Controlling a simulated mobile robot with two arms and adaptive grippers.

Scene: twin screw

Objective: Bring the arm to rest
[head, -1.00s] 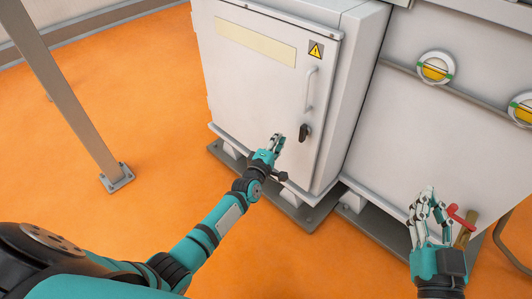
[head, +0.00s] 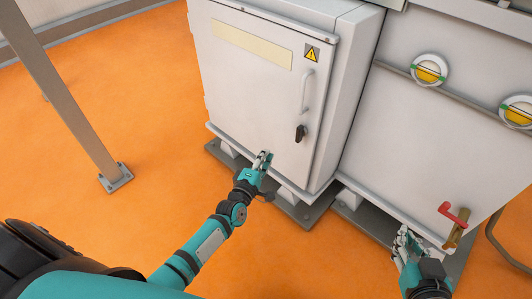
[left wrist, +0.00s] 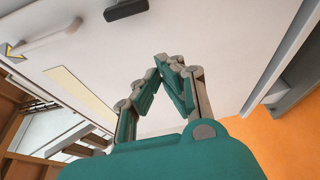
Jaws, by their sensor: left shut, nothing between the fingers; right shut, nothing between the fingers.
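My left gripper (head: 264,157) is shut and empty in front of the lower part of the white cabinet door (head: 240,95). In the left wrist view its fingertips (left wrist: 168,60) meet, with the pale door behind them. I cannot tell whether it touches the door. My right gripper (head: 403,236) is shut and empty at the lower right of the head view, left of a red-handled valve (head: 453,213), and apart from it.
The door has a light vertical handle (head: 306,91), a black latch (head: 300,133) and a yellow warning sign (head: 312,54). Two round yellow gauges (head: 430,69) sit on the right-hand housing. A grey post (head: 65,95) stands at left. The orange floor (head: 140,100) between post and cabinet is clear.

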